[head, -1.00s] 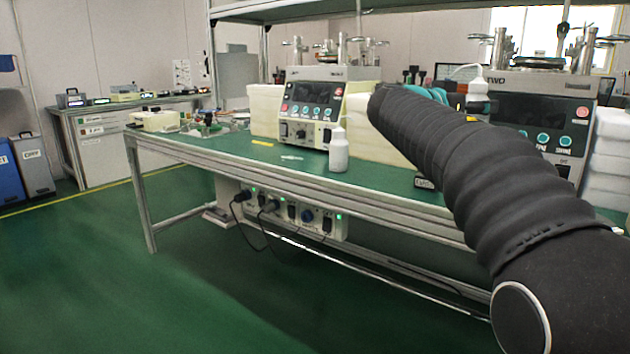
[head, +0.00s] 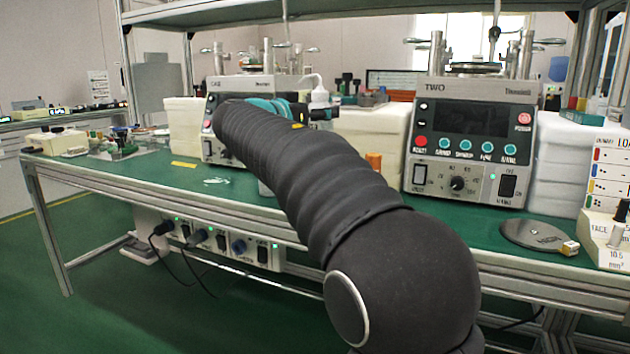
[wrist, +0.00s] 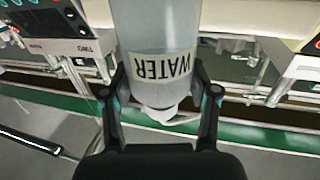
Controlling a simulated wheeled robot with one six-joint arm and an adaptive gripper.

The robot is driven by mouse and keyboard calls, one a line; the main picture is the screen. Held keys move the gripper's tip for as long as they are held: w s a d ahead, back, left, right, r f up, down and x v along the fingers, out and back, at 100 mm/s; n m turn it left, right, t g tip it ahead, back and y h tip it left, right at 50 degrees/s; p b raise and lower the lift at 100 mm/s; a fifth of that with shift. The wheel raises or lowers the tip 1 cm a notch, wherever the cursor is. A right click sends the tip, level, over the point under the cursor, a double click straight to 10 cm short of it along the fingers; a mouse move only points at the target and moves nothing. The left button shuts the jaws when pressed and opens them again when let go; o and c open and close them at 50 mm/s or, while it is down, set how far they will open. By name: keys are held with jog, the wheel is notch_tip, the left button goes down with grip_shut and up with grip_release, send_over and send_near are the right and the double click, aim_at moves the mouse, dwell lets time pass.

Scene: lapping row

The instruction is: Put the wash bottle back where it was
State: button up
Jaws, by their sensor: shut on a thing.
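The wash bottle (wrist: 155,30) is clear with liquid inside and a WATER label that reads upside down in the wrist view. My gripper (wrist: 161,95) is shut on it, one finger on each side. In the head view only the bottle's white top and spout (head: 318,92) show above my gripper (head: 322,112); my arm hides the rest.
White block stacks (head: 377,135) stand between the machines, with another stack (head: 570,165) right of TWO. A grey disc (head: 532,235) lies at the bench's front right, near a white gauge unit (head: 606,245). An orange item (head: 374,161) shows behind my arm.

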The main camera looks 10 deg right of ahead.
notch_tip(320, 180, down, 9)
jog(key=shift+b, duration=0.5)
jog(key=shift+f+b, duration=0.2)
jog(key=shift+b, duration=0.1)
jog(key=o, duration=1.6)
jog(key=shift+c, duration=0.2)
jog(key=shift+r+p, duration=0.25)
jog(key=shift+p, duration=0.1)
jog(key=b+v, duration=0.1)
jog(key=v, duration=1.1)
jog(key=shift+d+f, duration=0.1)
jog(key=shift+f, duration=0.05)
